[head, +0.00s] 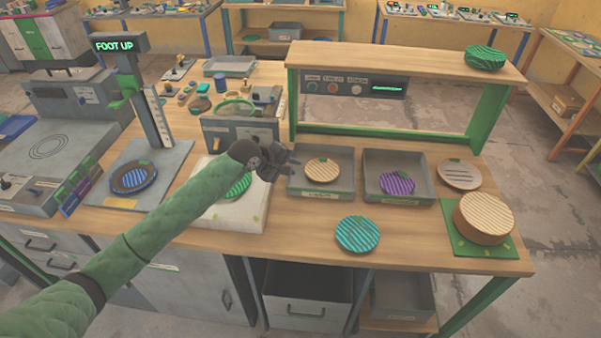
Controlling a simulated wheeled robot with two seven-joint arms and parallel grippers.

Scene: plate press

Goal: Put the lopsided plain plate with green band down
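My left gripper (288,165) reaches in from the left at the left edge of the left grey tray (319,196). Its dark fingers look spread, and I see no plate between them. A tan striped plate (322,171) with a small green mark lies in that tray, just right of the fingers. A purple striped plate (397,184) lies in the right grey tray (401,200). I cannot tell which plate is the lopsided plain one with a green band. A green plate (238,186) on a white block (232,215) is partly hidden by my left arm. My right gripper is out of view.
A teal striped plate (358,234) lies near the front edge. A grey slotted plate (460,174) and a thick tan striped stack (484,218) on a green mat (458,243) are at the right. A gauge stand reading "FOOT UP" (115,45) holds a blue plate (134,177). A raised shelf (400,62) spans the back.

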